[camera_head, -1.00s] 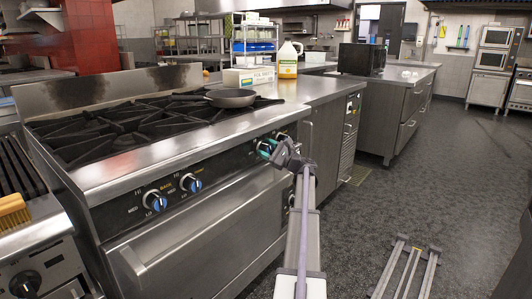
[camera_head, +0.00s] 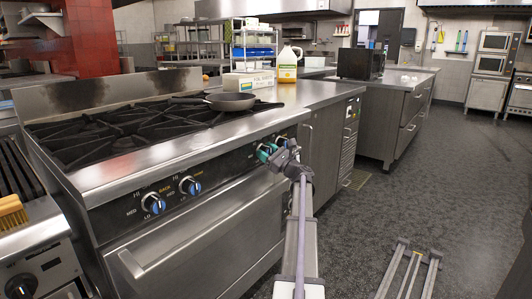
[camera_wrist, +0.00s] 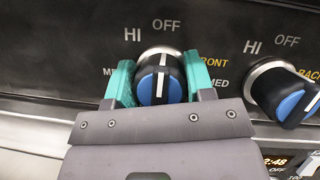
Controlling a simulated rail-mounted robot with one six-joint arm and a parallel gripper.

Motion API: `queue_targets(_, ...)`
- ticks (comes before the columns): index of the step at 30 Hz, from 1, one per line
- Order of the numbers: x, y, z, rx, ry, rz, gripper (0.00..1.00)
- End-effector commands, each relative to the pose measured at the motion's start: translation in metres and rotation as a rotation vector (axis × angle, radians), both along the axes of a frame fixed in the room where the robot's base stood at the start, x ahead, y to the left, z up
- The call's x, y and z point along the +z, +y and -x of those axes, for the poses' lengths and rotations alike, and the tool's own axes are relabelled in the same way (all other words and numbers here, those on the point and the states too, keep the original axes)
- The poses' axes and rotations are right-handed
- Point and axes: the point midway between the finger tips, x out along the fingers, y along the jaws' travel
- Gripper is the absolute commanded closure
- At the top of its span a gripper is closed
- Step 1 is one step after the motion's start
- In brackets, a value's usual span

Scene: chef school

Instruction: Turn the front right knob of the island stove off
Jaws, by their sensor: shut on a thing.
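The island stove (camera_head: 200,162) stands at left with a row of knobs on its dark front panel. My gripper (camera_head: 264,152) reaches the right part of that panel. In the wrist view, the teal fingers of my gripper (camera_wrist: 160,82) are closed on both sides of a black and blue knob (camera_wrist: 160,65) marked FRONT. The knob's white line is nearly vertical and points up at the OFF label. A second knob (camera_wrist: 286,94), marked BACK, sits to its right, apart from my fingers. In the head view, my gripper largely hides the held knob.
A dark pan (camera_head: 231,101) sits on the stove's right burners. A box (camera_head: 248,79) and a yellow-labelled jug (camera_head: 288,64) stand behind it on the counter. An oven door (camera_head: 200,238) with a bar handle lies below the panel. The floor at right is mostly open.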

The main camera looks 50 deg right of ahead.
Motion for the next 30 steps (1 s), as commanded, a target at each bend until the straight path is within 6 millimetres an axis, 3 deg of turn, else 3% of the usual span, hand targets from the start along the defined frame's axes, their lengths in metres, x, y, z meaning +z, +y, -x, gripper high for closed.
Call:
queue_targets(3, 0.000, 0.000, 0.000, -0.001, 0.000, -0.001, 0.75)
queue_targets(4, 0.000, 0.000, 0.000, -0.001, 0.000, -0.001, 0.50)
queue_targets(12, 0.000, 0.000, 0.000, 0.000, 0.000, 0.000, 0.26)
queue_targets(21, -0.004, -0.001, 0.007, -0.002, 0.001, 0.001, 0.26)
queue_targets(30, -0.033, -0.005, 0.071, -0.003, 0.000, 0.001, 0.26)
